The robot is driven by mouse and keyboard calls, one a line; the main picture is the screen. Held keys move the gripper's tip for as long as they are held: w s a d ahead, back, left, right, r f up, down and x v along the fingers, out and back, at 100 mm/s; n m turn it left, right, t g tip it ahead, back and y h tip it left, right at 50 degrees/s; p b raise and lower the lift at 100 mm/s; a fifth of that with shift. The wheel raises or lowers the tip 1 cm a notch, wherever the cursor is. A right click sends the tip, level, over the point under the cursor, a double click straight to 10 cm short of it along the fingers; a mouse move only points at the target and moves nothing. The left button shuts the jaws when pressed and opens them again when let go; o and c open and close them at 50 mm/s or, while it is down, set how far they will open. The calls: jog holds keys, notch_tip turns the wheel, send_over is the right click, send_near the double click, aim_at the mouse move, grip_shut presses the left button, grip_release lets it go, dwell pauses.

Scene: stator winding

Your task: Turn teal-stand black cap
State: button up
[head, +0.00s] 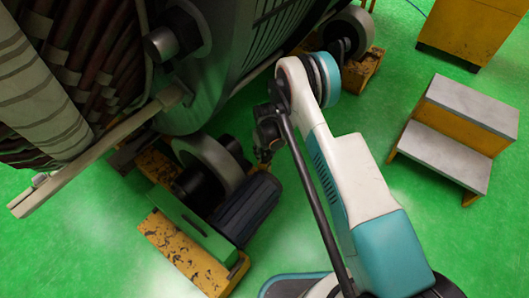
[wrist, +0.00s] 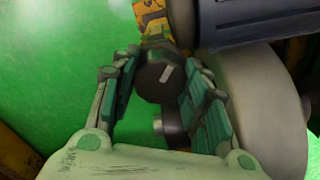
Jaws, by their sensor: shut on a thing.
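The black cap (wrist: 160,82) is a round dark knob with a short pale mark on its face, in the upper middle of the wrist view. My gripper (wrist: 161,65) has its two green-teal fingers on either side of the cap, shut on it. In the head view my gripper (head: 267,128) is a dark shape beside the grey roller, at the end of my white and teal arm. The cap cannot be clearly made out there. The face mark is slanted in the wrist view.
A pale grey roller (wrist: 262,110) stands close to the right finger, with a dark motor (wrist: 255,25) above it. In the head view the large stator (head: 205,75) fills the upper left. A yellow step stool (head: 450,140) stands right; green floor lies between.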

aim_at(265, 152)
jog(key=shift+m, duration=0.4)
jog(key=o, duration=1)
jog(key=shift+o, duration=0.2)
notch_tip(265, 152, up, 12)
